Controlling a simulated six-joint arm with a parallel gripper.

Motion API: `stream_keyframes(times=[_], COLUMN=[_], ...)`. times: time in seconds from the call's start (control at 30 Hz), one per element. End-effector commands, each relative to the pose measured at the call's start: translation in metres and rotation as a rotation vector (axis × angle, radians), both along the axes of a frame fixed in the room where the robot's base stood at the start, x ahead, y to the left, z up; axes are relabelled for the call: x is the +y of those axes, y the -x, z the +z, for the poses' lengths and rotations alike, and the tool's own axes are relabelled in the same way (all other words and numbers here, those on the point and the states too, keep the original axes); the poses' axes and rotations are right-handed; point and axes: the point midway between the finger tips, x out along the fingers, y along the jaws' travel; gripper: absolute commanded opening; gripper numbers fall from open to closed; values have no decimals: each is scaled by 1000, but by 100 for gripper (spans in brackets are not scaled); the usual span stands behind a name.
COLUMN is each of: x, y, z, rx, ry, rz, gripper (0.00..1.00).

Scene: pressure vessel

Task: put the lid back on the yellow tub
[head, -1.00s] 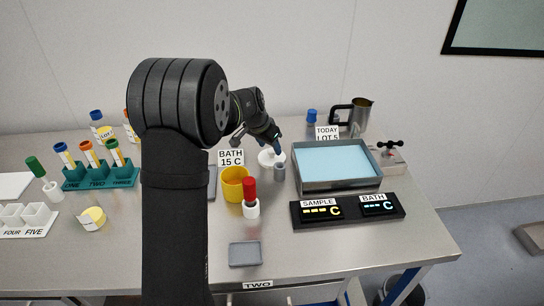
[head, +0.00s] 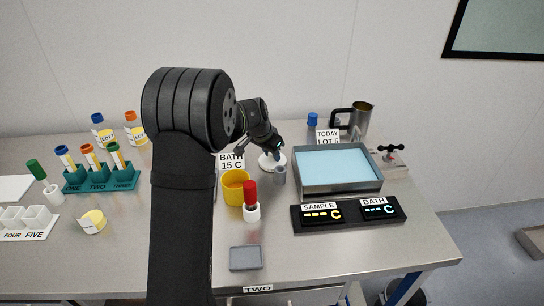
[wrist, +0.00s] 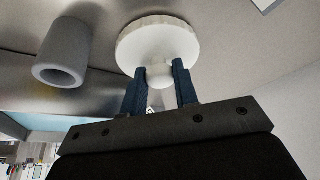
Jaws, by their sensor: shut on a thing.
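The yellow tub (head: 234,188) stands open on the steel table in the head view, just in front of the BATH 15 C sign. The white round lid (head: 266,164) is behind and to the right of the tub, partly hidden by my gripper (head: 276,153). In the wrist view my gripper (wrist: 160,78) is shut on the small knob of the lid (wrist: 157,35). I cannot tell whether the lid still touches the table.
A small grey cylinder (head: 280,175) stands close beside the lid; it also shows in the wrist view (wrist: 68,48). The blue bath tray (head: 339,187) is to the right.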

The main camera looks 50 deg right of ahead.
Motion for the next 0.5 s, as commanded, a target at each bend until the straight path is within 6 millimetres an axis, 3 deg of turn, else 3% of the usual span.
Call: stream_keyframes(times=[0.5], x=[1], y=[0], z=[90], rx=[-2], ry=[2], rz=[5], gripper=[6])
